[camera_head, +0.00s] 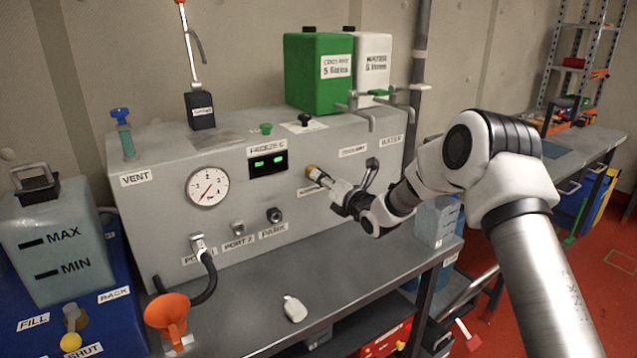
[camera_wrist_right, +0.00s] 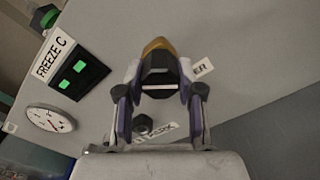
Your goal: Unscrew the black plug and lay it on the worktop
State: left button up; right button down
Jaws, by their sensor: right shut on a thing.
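My right gripper (camera_head: 325,180) reaches the front panel of the grey machine (camera_head: 330,150) from the right. It is shut on the black plug (camera_wrist_right: 160,76), which shows between its two fingers in the right wrist view. A brass fitting (camera_head: 312,172) shows just beyond the fingertips at the panel, and also in the wrist view (camera_wrist_right: 157,45). The plug appears to be at this fitting; whether its thread is engaged I cannot tell. In the head view the gripper hides the plug. The grey worktop (camera_head: 250,320) lies below the panel. My left gripper is not in view.
An orange funnel (camera_head: 167,313) and a small white object (camera_head: 294,308) are on the worktop. A black hose (camera_head: 208,280) hangs from a left port. The PARK port (camera_head: 274,215) sits left of the gripper. The worktop's right part is clear.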

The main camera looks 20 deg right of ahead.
jog(key=c, duration=0.7)
grip_release()
jog(key=shift+o, duration=0.3)
jog(key=shift+s, duration=0.15)
jog(key=s, duration=0.4)
jog(key=shift+s+d, duration=0.35)
jog(key=shift+s, duration=0.05)
